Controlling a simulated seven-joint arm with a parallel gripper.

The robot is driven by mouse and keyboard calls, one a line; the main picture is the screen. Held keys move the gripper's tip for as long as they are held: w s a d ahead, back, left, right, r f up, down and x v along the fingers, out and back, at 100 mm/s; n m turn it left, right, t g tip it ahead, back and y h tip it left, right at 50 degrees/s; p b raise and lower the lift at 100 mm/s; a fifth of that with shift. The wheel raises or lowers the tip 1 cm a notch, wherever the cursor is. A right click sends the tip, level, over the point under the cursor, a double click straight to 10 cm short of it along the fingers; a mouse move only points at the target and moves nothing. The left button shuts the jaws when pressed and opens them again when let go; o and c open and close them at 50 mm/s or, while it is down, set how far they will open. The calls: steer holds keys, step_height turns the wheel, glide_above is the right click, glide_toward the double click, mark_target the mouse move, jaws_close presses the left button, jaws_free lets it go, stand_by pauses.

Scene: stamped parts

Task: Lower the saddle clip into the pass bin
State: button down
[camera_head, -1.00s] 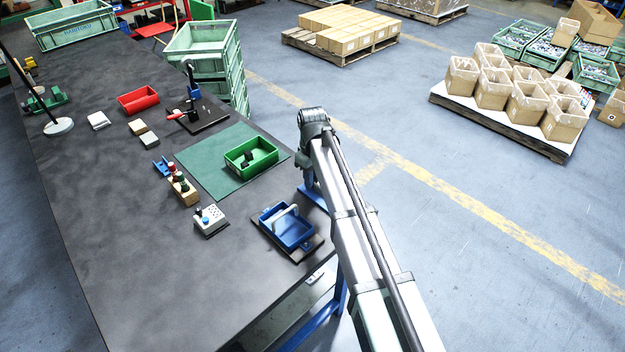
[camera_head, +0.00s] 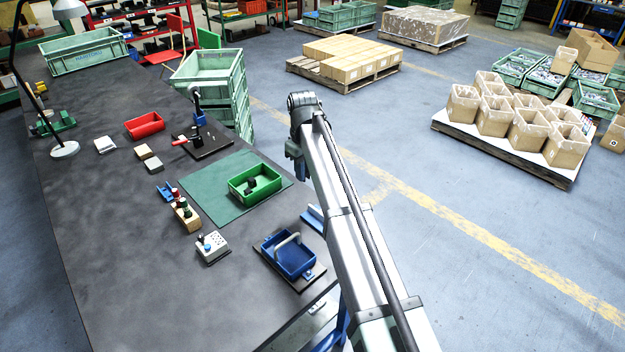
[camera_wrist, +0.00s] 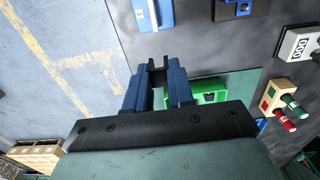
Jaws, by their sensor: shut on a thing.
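My gripper (camera_wrist: 158,78) shows in the wrist view with its blue fingers shut on the saddle clip (camera_wrist: 157,71), a dark notched piece at the fingertips. The green bin (camera_head: 264,192), which looks like the pass bin, sits on the green mat (camera_head: 222,206) with a dark thing inside. In the wrist view the green bin (camera_wrist: 216,86) lies past the right finger, which partly covers it. The clip appears apart from the bin; its height above the bench is unclear.
A blue bin with a pale handle (camera_head: 291,262) stands near the bench edge. A white block (camera_head: 211,246) and a wooden peg block (camera_head: 186,214) stand left of it. A red bin (camera_head: 145,125) and a black fixture board (camera_head: 208,143) lie farther back.

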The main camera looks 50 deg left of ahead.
steer(key=s+a+f, duration=0.1)
steer(key=a+f, duration=0.2)
steer(key=a, duration=1.3)
steer(key=shift+s+a+f, duration=0.2)
steer(key=shift+s+a, duration=0.15)
steer(key=shift+s, duration=0.05)
steer(key=shift+f, duration=0.2)
steer(key=shift+f, duration=1.9)
steer(key=shift+f, duration=2.5)
stand_by(1.4)
